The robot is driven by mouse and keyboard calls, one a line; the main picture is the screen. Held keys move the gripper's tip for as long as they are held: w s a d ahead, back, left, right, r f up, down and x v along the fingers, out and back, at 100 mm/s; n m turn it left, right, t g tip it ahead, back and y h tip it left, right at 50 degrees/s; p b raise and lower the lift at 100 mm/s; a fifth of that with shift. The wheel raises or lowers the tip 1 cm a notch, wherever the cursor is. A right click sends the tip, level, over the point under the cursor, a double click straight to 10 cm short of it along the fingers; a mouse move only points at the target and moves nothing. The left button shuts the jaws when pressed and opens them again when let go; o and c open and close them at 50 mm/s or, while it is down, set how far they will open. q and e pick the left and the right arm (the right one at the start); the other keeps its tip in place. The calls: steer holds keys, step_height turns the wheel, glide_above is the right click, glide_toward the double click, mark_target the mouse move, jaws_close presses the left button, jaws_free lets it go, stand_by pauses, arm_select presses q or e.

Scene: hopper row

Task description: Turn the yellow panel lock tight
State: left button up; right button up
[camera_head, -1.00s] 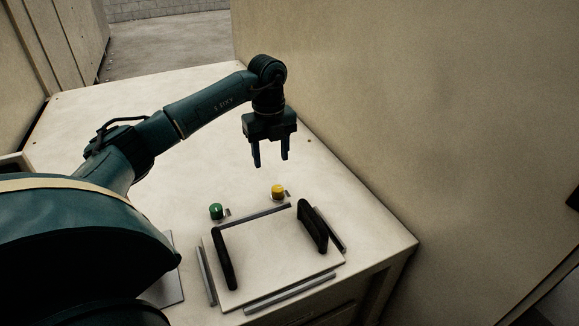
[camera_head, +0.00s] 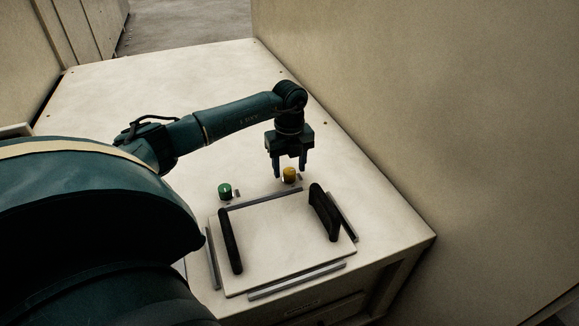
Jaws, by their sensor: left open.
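The yellow panel lock (camera_head: 289,175) is a small round knob on the pale worktop, behind the back edge of a square panel (camera_head: 275,240). My left gripper (camera_head: 290,172) points down at the yellow lock, with its fingers open. In this view the fingers overlap the lock's place, one at its left and one at its right. I cannot tell whether they touch it or hang above or behind it. My right gripper is not in view.
A green knob (camera_head: 225,191) stands left of the yellow one. The panel carries two upright black handles (camera_head: 230,241) and (camera_head: 324,212), with grey strips (camera_head: 297,281) around its edges. A tall beige wall (camera_head: 430,110) rises at the right. The worktop behind is clear.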

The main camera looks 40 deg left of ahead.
arm_select(q)
steer(key=shift+f, duration=0.55)
steer(key=c, duration=1)
